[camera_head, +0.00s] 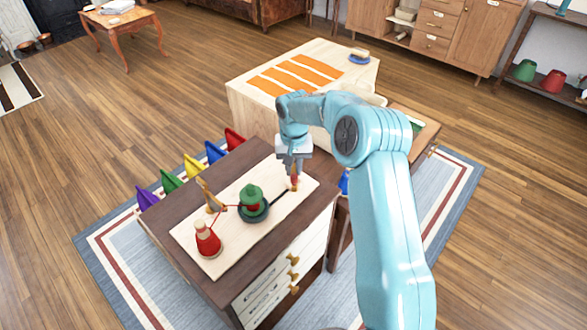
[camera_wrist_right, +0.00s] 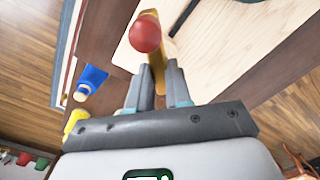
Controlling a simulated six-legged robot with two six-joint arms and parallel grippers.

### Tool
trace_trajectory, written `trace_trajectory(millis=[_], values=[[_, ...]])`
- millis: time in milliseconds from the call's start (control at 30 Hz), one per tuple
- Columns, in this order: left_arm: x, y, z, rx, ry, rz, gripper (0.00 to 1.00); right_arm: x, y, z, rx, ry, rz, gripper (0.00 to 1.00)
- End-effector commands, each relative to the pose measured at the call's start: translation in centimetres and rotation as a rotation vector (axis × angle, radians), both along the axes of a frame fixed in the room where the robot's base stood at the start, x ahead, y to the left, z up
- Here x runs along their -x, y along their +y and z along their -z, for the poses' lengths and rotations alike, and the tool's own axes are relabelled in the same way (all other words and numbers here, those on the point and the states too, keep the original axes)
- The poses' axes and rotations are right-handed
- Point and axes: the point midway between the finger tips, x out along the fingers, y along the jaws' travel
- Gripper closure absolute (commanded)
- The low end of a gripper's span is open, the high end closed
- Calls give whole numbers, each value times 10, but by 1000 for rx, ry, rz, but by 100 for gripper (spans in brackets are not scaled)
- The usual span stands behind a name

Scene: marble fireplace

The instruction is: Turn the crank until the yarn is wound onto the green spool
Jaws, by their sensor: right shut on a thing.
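The green spool (camera_head: 253,197) stands upright on a dark round base on a pale board (camera_head: 200,262). A dark crank arm (camera_head: 279,198) runs from its base toward upper right, to a handle (camera_head: 295,184). My right gripper (camera_head: 295,172) is shut on this handle. In the right wrist view the right gripper (camera_wrist_right: 155,92) has its fingers on either side of the wooden handle, with a red ball knob (camera_wrist_right: 145,34) beyond them. Red yarn (camera_head: 216,219) runs from a red yarn cone (camera_head: 208,241) past a wooden guide (camera_head: 211,196) to the spool. My left gripper is out of view.
The board lies on a dark-topped cabinet (camera_head: 245,278) with pale drawers. A pale table (camera_head: 250,92) with orange strips (camera_head: 296,77) stands behind.

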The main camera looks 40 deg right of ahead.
Motion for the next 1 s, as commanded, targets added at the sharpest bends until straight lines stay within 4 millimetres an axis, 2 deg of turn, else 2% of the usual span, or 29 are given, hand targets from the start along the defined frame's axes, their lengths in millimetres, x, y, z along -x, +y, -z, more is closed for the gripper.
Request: trace_trajectory(millis=[1000], values=[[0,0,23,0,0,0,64,-1,-1,-1,2,-6,962,100]])
